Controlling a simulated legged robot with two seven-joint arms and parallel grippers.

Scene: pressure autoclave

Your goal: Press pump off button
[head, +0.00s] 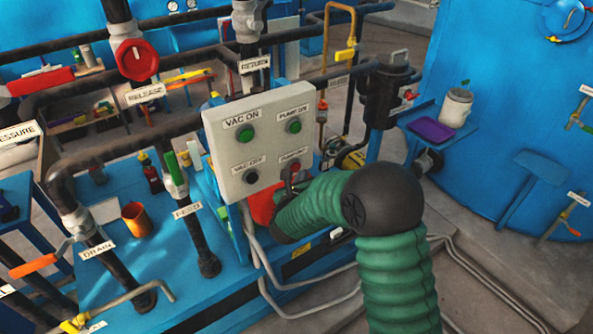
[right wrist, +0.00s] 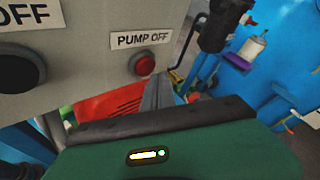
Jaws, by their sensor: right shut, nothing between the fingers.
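The white control panel (head: 222,150) carries several labelled buttons. The red pump off button (head: 295,166) is at its lower right, partly hidden by my gripper in the head view. In the right wrist view the grey fingers (right wrist: 157,88) end just below and slightly right of the button. I cannot tell whether they touch it. My left gripper is not in view.
The green pump on button (head: 294,126) is directly above, the green vac on button (head: 246,134) is upper left, and the black vac off button (head: 251,176) is lower left. Black pipes and a dark cylinder (head: 383,95) stand behind. Grey hoses (head: 335,303) run below the panel.

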